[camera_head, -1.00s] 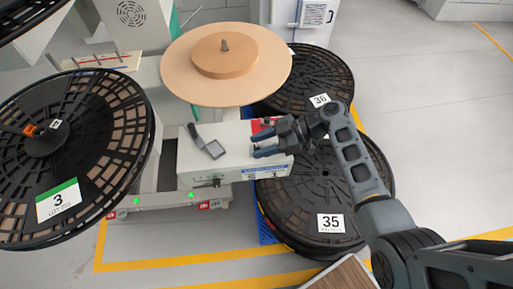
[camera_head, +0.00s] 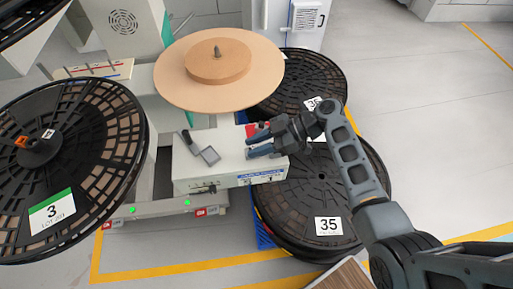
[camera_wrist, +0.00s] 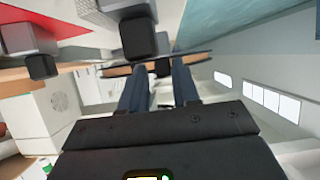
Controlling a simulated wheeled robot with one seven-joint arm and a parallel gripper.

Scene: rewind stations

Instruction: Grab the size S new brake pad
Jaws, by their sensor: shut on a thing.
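My gripper (camera_head: 250,144) is over the right part of the white box top (camera_head: 222,140), with its two blue fingers pointing left. In the head view the held thing is too small to make out. A grey flat piece with a dark handle (camera_head: 209,155) lies on the box, left of my gripper. A red block (camera_head: 252,130) is just behind my fingers.
A tan disc (camera_head: 185,75) stands over the back of the box. Reel 3 (camera_head: 100,130) is at the left. Reel 35 (camera_head: 330,190) and another black reel (camera_head: 300,75) lie beside the box. The floor at right is free.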

